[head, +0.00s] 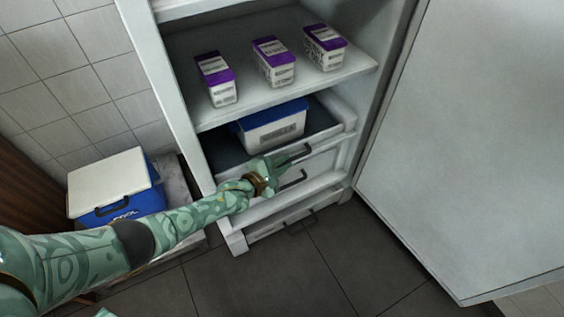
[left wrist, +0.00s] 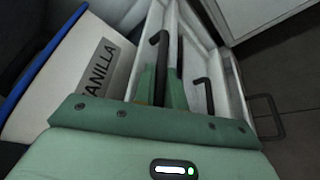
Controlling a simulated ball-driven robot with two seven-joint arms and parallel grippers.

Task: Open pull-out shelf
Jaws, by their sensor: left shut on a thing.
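The pull-out shelf (head: 337,129) sits low in the open white fridge, with a dark handle (head: 301,153) on its white front. A white tub (head: 275,130) with a blue lid stands on it; its label reads "VANILLA" in the left wrist view (left wrist: 100,68). My left gripper (head: 283,161) is at the shelf front and shut on the handle, which shows between the green fingers in the left wrist view (left wrist: 160,52). The fingers hide part of the handle. I cannot tell how far out the shelf stands. My right gripper is not in view.
Lower drawers with dark handles (head: 292,181) lie below. Several purple-lidded tubs (head: 273,62) stand on the shelf above. The fridge door (head: 465,150) is wide open at the right. A blue and white cooler (head: 115,187) stands at the left. The floor (head: 340,255) in front is clear.

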